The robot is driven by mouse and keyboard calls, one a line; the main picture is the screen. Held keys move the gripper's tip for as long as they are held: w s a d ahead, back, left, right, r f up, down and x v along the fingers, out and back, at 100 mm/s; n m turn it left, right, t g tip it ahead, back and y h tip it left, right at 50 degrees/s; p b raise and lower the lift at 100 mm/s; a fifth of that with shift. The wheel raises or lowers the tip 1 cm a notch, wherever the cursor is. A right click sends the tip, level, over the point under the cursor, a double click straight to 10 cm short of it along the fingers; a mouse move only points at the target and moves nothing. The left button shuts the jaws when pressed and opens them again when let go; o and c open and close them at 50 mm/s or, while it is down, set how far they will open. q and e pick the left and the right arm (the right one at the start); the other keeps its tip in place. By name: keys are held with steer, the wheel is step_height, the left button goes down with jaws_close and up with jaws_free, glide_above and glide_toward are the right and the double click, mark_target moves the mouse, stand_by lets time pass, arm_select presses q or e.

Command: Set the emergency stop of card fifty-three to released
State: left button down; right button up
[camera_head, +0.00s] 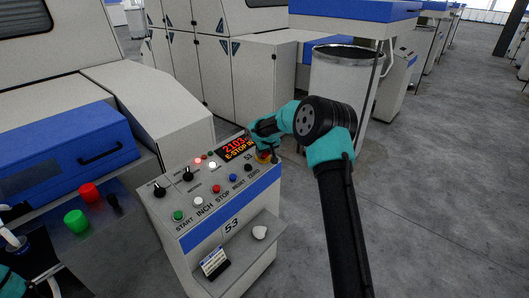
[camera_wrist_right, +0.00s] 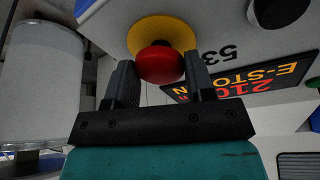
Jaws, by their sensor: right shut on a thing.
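The control panel of card 53 (camera_head: 209,238) stands in front of me, with the number 53 on its blue front band. Its emergency stop is a red mushroom button (camera_wrist_right: 158,64) on a yellow collar (camera_wrist_right: 163,33) at the panel's upper right corner. My right gripper (camera_head: 263,152) is at that corner, shut on the red button with one finger on each side; in the head view it mostly hides the button. The lit display (camera_head: 238,149) reads "2103-" and "E-STOP IN". Part of my left arm and its gripper (camera_head: 48,280) shows at the lower left edge; its jaws are unclear.
Beside the stop sit black knobs (camera_head: 188,174), small lamps and a row of coloured buttons (camera_head: 216,188). A shelf (camera_head: 236,254) below holds a white round thing (camera_head: 259,232) and a small labelled block (camera_head: 214,263). A large can (camera_head: 342,85) stands behind. The floor at right is clear.

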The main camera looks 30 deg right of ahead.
steer(key=shift+s+r, duration=0.15)
steer(key=shift+r, duration=0.55)
steer(key=o, duration=1.3)
steer(key=shift+d, duration=0.1)
steer(key=shift+c, duration=0.2)
steer(key=v, duration=1.7)
steer(key=shift+r, duration=0.25)
